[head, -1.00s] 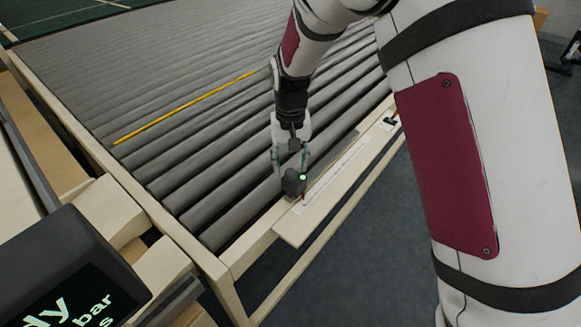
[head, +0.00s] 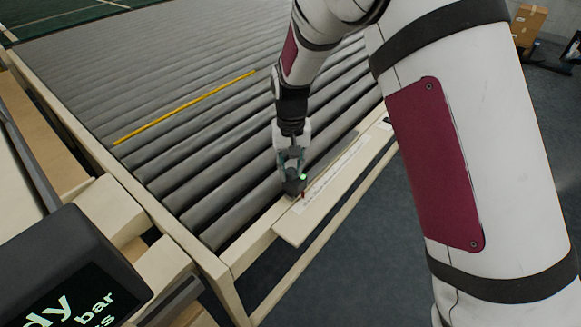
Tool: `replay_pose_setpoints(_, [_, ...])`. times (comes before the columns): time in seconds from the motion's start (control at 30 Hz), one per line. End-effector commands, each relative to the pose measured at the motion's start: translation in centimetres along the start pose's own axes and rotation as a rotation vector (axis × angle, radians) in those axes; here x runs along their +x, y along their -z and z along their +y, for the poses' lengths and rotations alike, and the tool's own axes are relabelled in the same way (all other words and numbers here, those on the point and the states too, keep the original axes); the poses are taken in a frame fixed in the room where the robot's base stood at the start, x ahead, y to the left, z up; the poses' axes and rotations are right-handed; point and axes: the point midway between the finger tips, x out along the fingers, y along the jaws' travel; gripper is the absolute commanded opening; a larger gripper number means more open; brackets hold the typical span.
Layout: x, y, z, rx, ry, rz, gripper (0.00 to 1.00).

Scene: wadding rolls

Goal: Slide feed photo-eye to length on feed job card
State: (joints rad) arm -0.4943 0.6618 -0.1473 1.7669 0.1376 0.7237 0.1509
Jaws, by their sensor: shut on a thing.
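The photo-eye (head: 293,187) is a small dark block with a green light on top and a small red mark at its lower right. It sits at the near end of the pale scale strip (head: 327,185) along the roller table's right edge. My gripper (head: 291,172) comes down from above and is shut on the photo-eye. The scale's markings are too small to read. The job card cannot be made out; a small white patch (head: 385,125) lies at the strip's far end, partly hidden by my arm.
Grey rollers (head: 190,130) fill the table inside a pale wooden frame (head: 75,135). A yellow stick (head: 185,107) lies across the rollers. A dark display (head: 75,290) with partly visible text stands at the lower left. A cardboard box (head: 527,25) stands far right.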

Motion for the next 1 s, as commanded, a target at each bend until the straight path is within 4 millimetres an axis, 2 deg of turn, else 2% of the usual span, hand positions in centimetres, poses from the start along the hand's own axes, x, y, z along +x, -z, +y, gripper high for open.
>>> replay_pose_setpoints(0.17, [0.2, 2.1, 1.9, 0.004, 0.0, 0.004, 0.0])
replay_pose_setpoints(0.4, [0.3, 6.3, 6.0, 0.005, -0.001, 0.006, 0.0])
replay_pose_setpoints(0.6, [0.2, 9.0, 8.8, 0.004, 0.0, 0.005, 0.0])
replay_pose_setpoints(0.8, [0.1, 10.4, 10.2, 0.001, 0.0, 0.004, 0.0])
replay_pose_setpoints(1.0, [-0.1, 10.6, 10.5, -0.001, 0.0, 0.003, 0.0])
